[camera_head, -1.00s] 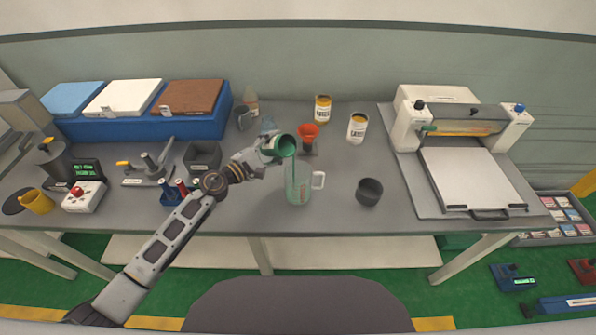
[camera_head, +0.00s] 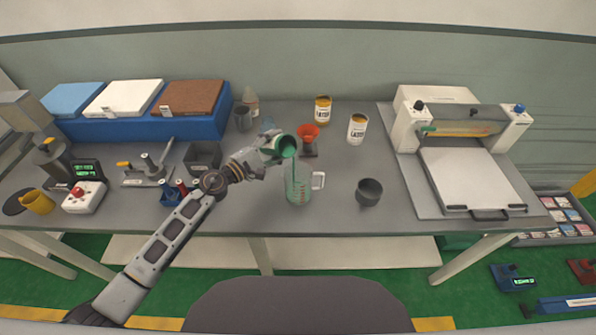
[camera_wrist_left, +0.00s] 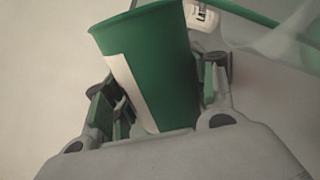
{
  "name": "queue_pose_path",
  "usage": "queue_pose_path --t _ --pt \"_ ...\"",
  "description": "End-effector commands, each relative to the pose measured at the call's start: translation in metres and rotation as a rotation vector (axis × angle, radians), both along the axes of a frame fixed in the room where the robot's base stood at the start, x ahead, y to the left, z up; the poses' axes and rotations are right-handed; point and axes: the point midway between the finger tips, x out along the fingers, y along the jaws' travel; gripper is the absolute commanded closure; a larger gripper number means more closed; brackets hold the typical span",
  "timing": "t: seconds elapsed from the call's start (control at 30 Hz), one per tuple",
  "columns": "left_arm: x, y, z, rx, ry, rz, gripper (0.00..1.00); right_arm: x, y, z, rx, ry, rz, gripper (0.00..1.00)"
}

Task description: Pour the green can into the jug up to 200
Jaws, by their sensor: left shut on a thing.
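My left gripper (camera_head: 268,150) is shut on the green can (camera_head: 287,147). The can is tilted with its open mouth towards the lower right, above the jug. In the left wrist view the green can (camera_wrist_left: 158,65), with a pale label, sits between the fingers. The clear jug (camera_head: 299,192) with a white handle stands upright on the table below the can. A thin green stream falls from the can's lip into the jug. Green shows inside the jug, but its level against the marks is too small to read. My right gripper is not in view.
An orange funnel (camera_head: 308,132) stands behind the can. Two labelled cans (camera_head: 322,108) (camera_head: 356,129) stand further back and right. A dark grey cup (camera_head: 369,192) is right of the jug. A white press (camera_head: 460,165) takes up the right side.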

Motion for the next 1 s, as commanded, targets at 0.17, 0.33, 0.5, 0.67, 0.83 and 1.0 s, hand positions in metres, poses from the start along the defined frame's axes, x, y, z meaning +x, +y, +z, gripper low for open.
queue_pose_path --t 0.17,0.33,0.5,0.67,0.83,1.0 --pt "0.0003 0.0 0.0024 0.009 -0.012 0.0 0.84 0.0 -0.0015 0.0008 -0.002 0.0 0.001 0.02" --pt "0.0002 0.0 0.0033 0.018 -0.021 0.0 0.84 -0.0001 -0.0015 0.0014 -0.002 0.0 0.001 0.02" --pt "0.0002 0.0001 0.0042 0.027 -0.031 0.0 0.84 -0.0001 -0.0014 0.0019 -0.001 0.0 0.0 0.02" --pt "0.0003 0.0002 0.005 0.036 -0.039 0.0 0.84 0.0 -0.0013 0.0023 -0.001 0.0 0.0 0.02" --pt "0.0004 0.0002 0.0058 0.045 -0.048 0.0 0.84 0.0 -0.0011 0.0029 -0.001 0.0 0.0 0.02" --pt "0.0004 0.0002 0.0067 0.053 -0.056 0.0 0.84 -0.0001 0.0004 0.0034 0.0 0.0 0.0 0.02"
